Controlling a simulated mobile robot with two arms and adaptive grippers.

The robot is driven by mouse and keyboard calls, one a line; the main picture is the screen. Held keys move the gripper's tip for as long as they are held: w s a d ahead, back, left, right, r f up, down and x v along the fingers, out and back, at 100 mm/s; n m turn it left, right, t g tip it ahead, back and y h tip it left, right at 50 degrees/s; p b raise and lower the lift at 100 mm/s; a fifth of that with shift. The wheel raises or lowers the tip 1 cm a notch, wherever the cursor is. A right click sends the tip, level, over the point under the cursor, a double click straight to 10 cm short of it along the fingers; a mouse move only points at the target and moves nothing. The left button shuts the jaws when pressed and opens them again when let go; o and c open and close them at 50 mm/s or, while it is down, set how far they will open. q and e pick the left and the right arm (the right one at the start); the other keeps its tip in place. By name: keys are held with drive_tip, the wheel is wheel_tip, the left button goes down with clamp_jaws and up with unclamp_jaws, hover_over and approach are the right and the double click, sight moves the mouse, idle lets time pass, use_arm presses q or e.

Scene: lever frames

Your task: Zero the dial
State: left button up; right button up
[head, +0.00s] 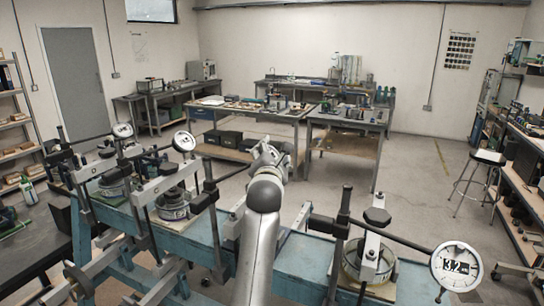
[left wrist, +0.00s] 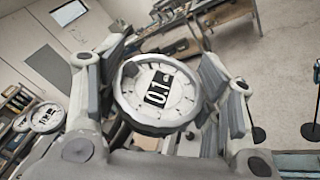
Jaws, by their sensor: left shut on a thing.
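My left gripper (head: 267,155) reaches out over the blue bench (head: 122,222). In the left wrist view its fingers (left wrist: 160,95) are shut on the rim of a round white dial (left wrist: 178,82), one on each side. The dial's dark display is turned on its side and seems to read 0.1. In the head view this dial is hidden by the gripper. Another dial (head: 456,267) at the right end reads 3.2. Two more dials, a left one (head: 122,130) and a nearer one (head: 183,141), stand at the left; their readings are too small to tell.
Lever frames with dark posts (head: 212,215) and round metal pots (head: 172,205) stand along the bench on both sides of my arm. Worktables (head: 345,120) stand beyond, with open floor between. A stool (head: 487,158) and shelves (head: 520,160) are at the right.

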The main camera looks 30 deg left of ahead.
use_arm(q)
drive_tip(key=shift+m+g+h, duration=0.5)
drive_tip(key=shift+m+h, duration=0.7)
drive_tip(key=shift+h, duration=0.4)
drive_tip(key=m+g+h, duration=0.2)
drive_tip(key=m+h, duration=0.1)
drive_tip(key=h, duration=0.1)
drive_tip(key=shift+d+g, duration=0.1)
drive_tip(key=shift+g, duration=0.3)
drive_tip(key=m+g+h, duration=0.2)
drive_tip(key=shift+m+g+h, duration=0.3)
drive_tip(key=shift+g, duration=0.1)
drive_tip(key=shift+s+d+f+m+g+h, duration=0.1)
drive_tip(key=shift+f+m+g+h, duration=0.1)
drive_tip(key=shift+m+g+h, duration=0.9)
drive_tip(key=shift+f+g+y, duration=0.1)
drive_tip(key=shift+g+y, duration=0.2)
drive_tip(key=shift+g, duration=0.1)
drive_tip(key=o, duration=1.1)
drive_tip(key=shift+c, duration=0.2)
